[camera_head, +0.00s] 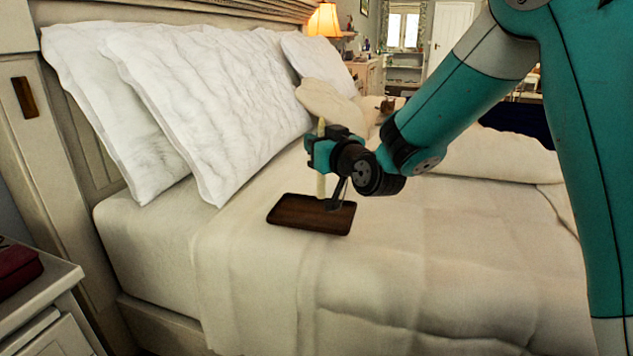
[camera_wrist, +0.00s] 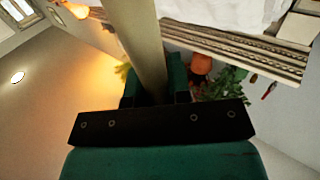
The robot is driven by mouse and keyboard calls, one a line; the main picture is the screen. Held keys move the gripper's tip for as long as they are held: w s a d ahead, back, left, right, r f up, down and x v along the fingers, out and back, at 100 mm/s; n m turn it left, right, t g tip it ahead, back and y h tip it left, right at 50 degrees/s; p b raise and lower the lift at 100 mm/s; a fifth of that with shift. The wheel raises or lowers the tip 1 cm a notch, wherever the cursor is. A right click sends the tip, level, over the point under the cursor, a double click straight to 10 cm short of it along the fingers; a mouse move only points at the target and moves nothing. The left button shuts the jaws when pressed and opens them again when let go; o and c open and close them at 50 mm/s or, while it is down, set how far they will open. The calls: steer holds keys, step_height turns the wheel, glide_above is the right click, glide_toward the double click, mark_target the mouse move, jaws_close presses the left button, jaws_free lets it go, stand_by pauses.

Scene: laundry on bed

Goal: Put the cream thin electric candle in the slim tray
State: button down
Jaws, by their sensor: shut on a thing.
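The cream thin electric candle (camera_head: 321,184) is upright in the head view, with its top above my gripper and its lower end below it. My gripper (camera_head: 321,157) is shut on the candle around its middle. The slim tray (camera_head: 290,222) is dark brown wood and lies on the bed directly below. The candle's lower end appears over the tray's far part; I cannot tell whether it touches. In the wrist view the candle (camera_wrist: 141,40) runs up from between the fingers of my gripper (camera_wrist: 155,82).
The tray lies on the cream bedspread (camera_head: 400,270), with free room in front and to the right. White pillows (camera_head: 200,90) stand against the headboard at left. A nightstand (camera_head: 45,300) with a dark red object (camera_head: 17,268) is at lower left. A lamp (camera_head: 324,20) glows behind.

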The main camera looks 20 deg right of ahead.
step_height(320, 180, down, 6)
steer(key=b, duration=0.2)
steer(key=shift+f, duration=0.25)
steer(key=c, duration=1.1)
jaws_free()
steer(key=shift+o, duration=0.2)
